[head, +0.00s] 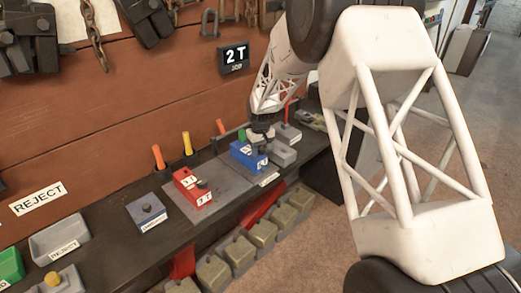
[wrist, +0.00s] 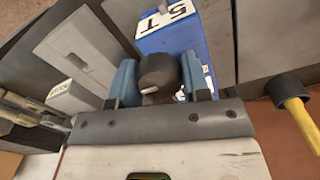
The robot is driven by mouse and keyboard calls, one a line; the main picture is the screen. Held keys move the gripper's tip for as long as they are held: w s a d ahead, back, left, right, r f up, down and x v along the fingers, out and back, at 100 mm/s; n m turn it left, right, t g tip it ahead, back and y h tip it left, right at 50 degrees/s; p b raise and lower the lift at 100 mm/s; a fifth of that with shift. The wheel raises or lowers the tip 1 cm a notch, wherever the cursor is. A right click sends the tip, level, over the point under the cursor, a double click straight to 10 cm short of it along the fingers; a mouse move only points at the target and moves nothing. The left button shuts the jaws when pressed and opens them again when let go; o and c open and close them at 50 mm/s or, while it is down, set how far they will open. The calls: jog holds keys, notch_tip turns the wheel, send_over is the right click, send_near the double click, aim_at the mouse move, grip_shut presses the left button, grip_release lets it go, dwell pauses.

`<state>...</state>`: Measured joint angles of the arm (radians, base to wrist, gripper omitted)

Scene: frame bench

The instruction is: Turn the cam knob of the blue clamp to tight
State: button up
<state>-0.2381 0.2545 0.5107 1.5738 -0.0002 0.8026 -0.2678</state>
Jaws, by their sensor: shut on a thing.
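The blue clamp (head: 245,158) sits on a grey plate on the bench, below my gripper (head: 262,132). In the wrist view the blue clamp (wrist: 184,40) shows a white label ending in a T on top, and more white marking beside the right finger. Its dark round cam knob (wrist: 158,70) is between my two blue fingertips. My gripper (wrist: 159,78) is shut on this knob, one finger on each side. The knob's pointer and the far side of the clamp are hidden, so its setting cannot be told.
A red clamp (head: 190,188) stands left of the blue clamp, and a grey block (head: 283,154) close to its right. A blue-grey block with a knob (head: 147,214) and a REJECT tray (head: 60,238) are farther left. Upright orange and yellow handles (head: 187,143) stand behind. A 2T sign (head: 233,58) hangs on the wall.

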jog(key=o, duration=0.9)
jog(key=shift+o, duration=0.2)
jog(key=shift+r, duration=0.15)
jog(key=shift+r, duration=3.75)
jog(key=shift+s+r, duration=0.1)
